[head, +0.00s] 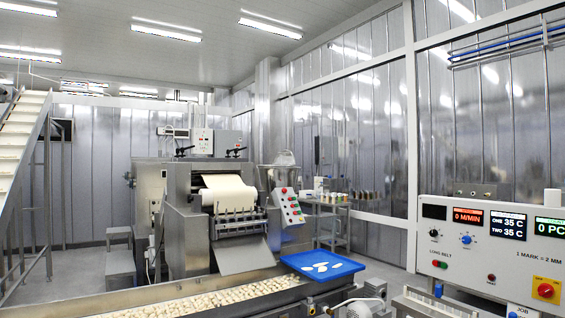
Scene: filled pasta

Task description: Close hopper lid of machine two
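A steel pasta machine (182,195) with a pale dough sheet (228,187) over its roller stands left of centre. I cannot read a label that tells whether it is machine two. A steel hopper-like vessel (284,176) rises at its right, behind the button panel (289,207). A small rounded part (285,157) is on top of it; I cannot tell whether this is a lid, or whether it is open. Neither of my grippers shows in the head view.
A long belt (215,297) carrying filled pasta crosses the front. A blue tray (323,265) with a few pale pieces sits beside it. A control console (470,262) stands at right, an inclined conveyor (22,135) at left. A steel trolley (331,215) stands behind.

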